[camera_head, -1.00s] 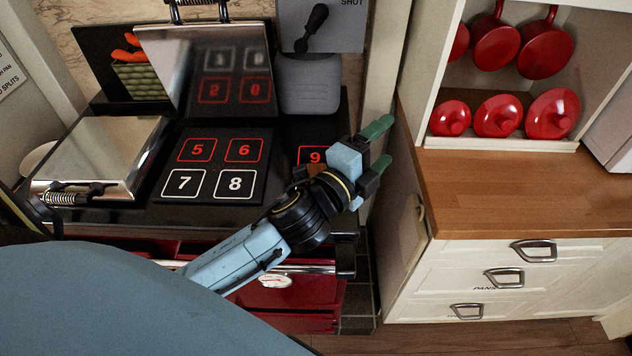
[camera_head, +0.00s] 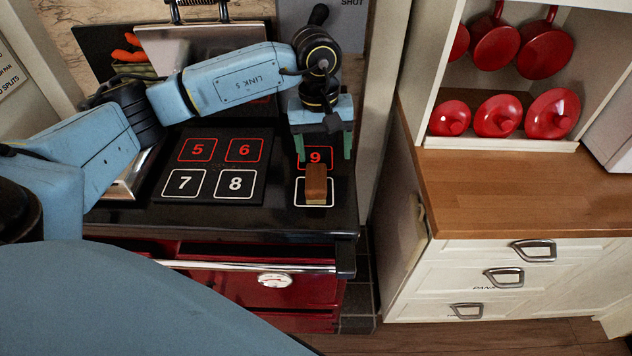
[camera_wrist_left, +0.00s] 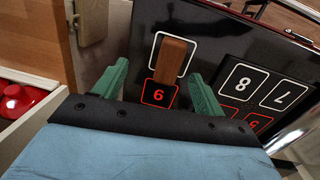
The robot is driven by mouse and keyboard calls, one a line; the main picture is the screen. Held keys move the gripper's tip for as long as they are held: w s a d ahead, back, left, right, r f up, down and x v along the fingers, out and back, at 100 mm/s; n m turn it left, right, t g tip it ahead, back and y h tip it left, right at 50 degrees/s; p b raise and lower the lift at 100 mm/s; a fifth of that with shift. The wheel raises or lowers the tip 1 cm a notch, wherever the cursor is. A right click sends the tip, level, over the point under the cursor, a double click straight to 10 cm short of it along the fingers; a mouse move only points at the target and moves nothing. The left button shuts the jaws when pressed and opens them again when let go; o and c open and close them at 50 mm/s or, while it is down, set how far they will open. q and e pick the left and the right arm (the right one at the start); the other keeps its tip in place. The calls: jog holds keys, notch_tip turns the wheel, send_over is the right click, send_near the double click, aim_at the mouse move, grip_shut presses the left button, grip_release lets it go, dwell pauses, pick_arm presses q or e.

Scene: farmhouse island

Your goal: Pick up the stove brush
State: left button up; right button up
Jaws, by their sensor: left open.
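The stove brush (camera_head: 316,187) is a small brown wooden block with a paler end. It lies on the black stove top at the right, over the white-outlined square just in front of the red 9. My left gripper (camera_head: 325,157) is open, its green fingers pointing down above and behind the brush. In the left wrist view the brush (camera_wrist_left: 174,56) lies beyond the gap between the two open fingers (camera_wrist_left: 157,88), apart from both. My right gripper is not in view.
The black stove (camera_head: 120,213) has numbered squares, with a raised shiny lid (camera_head: 150,45) behind and a silver rail (camera_head: 230,266) in front. A wooden counter (camera_head: 500,190) with red lids (camera_head: 498,116) stands at the right. The stove around the brush is clear.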

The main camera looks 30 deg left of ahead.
aim_at(316, 177)
pick_arm(q)
jog(key=shift+y, duration=0.5)
jog(key=f, duration=0.2)
jog(key=a+f, duration=0.1)
jog(key=f, duration=0.2)
jog(key=a+f+p, duration=0.1)
jog(key=f, duration=0.1)
jog(key=shift+w+a+f, duration=0.1)
jog(key=shift+a+f, duration=0.1)
jog(key=shift+f, duration=0.05)
jog(key=shift+w+d+f+p, duration=0.15)
jog(key=shift+f+p, duration=0.1)
jog(key=shift+f, duration=1.05)
jog(key=shift+w+a+f+p, duration=0.1)
jog(key=shift+f+p, duration=0.15)
jog(key=shift+f, duration=1.05)
jog(key=c, duration=1.1)
notch_tip(316, 177, up, 10)
jog(key=shift+r+b, duration=0.1)
jog(key=shift+b, duration=0.5)
